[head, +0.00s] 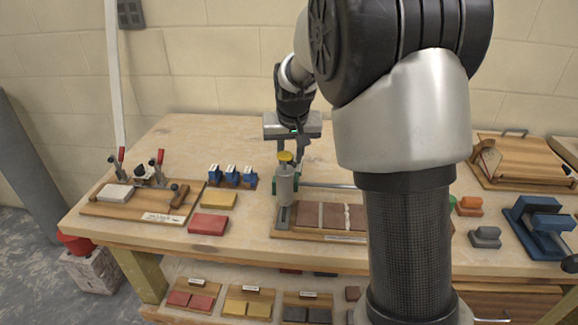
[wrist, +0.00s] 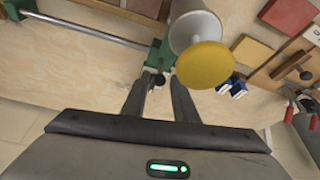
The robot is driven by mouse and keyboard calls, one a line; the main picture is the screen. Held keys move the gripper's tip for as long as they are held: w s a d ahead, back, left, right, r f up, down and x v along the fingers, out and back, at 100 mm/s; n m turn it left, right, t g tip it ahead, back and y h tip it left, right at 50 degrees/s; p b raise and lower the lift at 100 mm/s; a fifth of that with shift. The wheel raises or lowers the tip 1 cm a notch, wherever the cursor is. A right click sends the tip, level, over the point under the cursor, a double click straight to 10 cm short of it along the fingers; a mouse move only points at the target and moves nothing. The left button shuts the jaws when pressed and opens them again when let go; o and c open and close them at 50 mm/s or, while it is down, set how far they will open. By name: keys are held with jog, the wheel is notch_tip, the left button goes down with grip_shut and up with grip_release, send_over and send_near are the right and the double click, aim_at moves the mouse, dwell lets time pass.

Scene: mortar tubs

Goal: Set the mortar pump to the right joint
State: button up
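The mortar pump, a grey cylinder with a yellow cap (head: 286,183), stands upright at the left end of a rail over the brick board (head: 318,235). In the wrist view its yellow cap (wrist: 205,65) is large, right of the fingers. My gripper (head: 292,152) points down just behind the pump. In the wrist view its fingers (wrist: 162,82) stand apart, with a green bracket and a dark knob near the tips; contact is unclear. Brown bricks (head: 333,216) lie in a row with pale joints between them. My arm hides the right end of the row.
Left are blue clamps (head: 231,175), a yellow tile (head: 219,200), a red tile (head: 208,224) and a board with toggle clamps (head: 140,205). Right are orange and grey blocks (head: 485,237) and a blue vise (head: 541,225). The bench behind the rail is largely clear.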

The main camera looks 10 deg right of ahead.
aim_at(289, 164)
jog(key=shift+x, duration=2.2)
jog(key=shift+r, duration=0.1)
jog(key=shift+c, duration=0.4)
grip_shut()
